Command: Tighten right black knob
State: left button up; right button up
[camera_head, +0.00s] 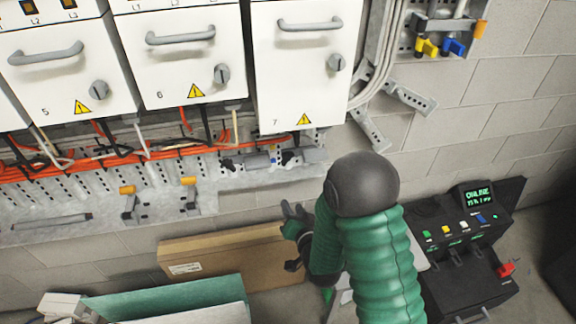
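Two small dark knobs show on the metal rail below the cabinets. The right black knob (290,158) sits under cabinet 7, and the left black knob (228,165) is on the same rail further left. My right gripper (291,222) is below the right knob and apart from it, in front of the wall and above the cardboard box. It is dark and partly hidden by my green-sleeved arm, so its opening is unclear. I see nothing held in it. My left gripper is not in view.
White cabinets numbered 5, 6 and 7 (305,75) hang above, with handles and grey dials. Orange cables (60,168) run along the rail. A cardboard box (215,258) stands below. A black device with a lit screen (478,196) stands at right.

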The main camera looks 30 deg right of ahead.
jog(key=d+r+m+t+h, duration=0.1)
jog(key=d+m+t, duration=0.1)
jog(key=t, duration=0.1)
jog(key=p, duration=0.1)
send_near(288, 162)
jog(key=shift+m+h, duration=0.3)
jog(key=shift+h, duration=0.1)
jog(key=x, duration=0.9)
jog(key=shift+w+f, duration=0.15)
jog(key=shift+w, duration=0.3)
jog(key=shift+c, duration=0.3)
grip_shut()
